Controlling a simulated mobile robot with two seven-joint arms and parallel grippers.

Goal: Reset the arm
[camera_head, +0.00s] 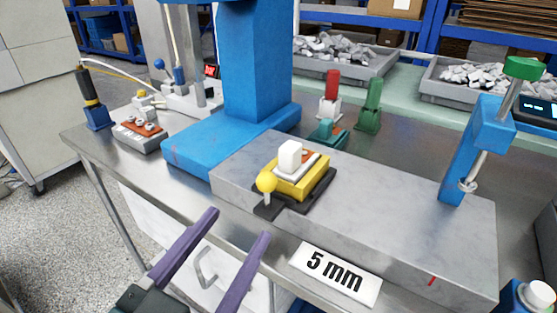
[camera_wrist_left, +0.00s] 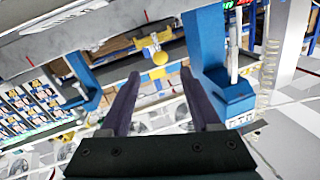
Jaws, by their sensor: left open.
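My left gripper (camera_head: 238,226) is open and empty in front of the bench's near edge, its two purple fingers spread apart. Its fingers also show in the left wrist view (camera_wrist_left: 160,78) with nothing between them. Beyond it, a yellow fixture (camera_head: 313,180) with a white block (camera_head: 290,157) on top sits on a black plate on the grey slab. A yellow ball knob (camera_head: 266,182) stands at its near left corner, apart from the fingers. The knob also shows in the left wrist view (camera_wrist_left: 160,58), beyond the fingertips. My right gripper is not in view.
The grey stone slab (camera_head: 410,215) carries a "5 mm" sign (camera_head: 335,274) at its front. A blue column (camera_head: 257,70) stands behind left, and a blue clamp post (camera_head: 470,150) at right. Red (camera_head: 331,88) and green (camera_head: 370,105) handled tools stand behind the fixture.

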